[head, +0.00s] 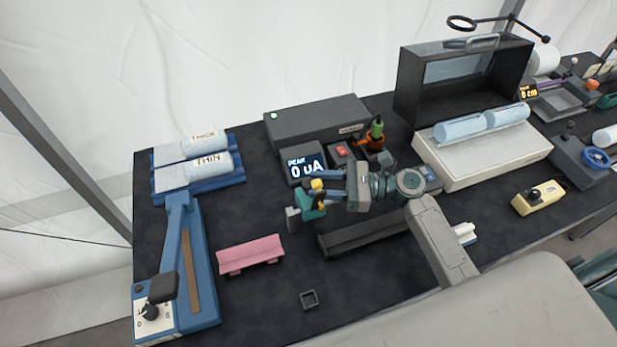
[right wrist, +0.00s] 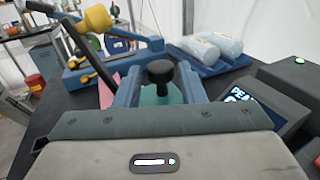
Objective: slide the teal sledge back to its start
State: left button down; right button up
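The teal sledge (head: 308,204) is at the left end of the long black rail (head: 365,234) in the head view, partly covered by my right gripper. My right gripper (head: 322,190) reaches it from the right, its fingers at the sledge. In the right wrist view, a black knob (right wrist: 160,72) stands between my two blue fingers, with the teal sledge (right wrist: 160,96) below it. I cannot tell whether the fingers press on the knob or stand a little apart from it. My left gripper is not in view.
A pink rest (head: 250,254) and a blue device with a dial (head: 198,260) stand to the left. Behind are a display reading 0 uA (head: 306,165) and a grey box (head: 318,120). A small black square (head: 309,300) lies in front, with bare table around it.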

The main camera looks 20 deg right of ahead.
aim_at(309, 182)
jog(key=shift+p+x, duration=0.4)
jog(key=shift+x, duration=1.15)
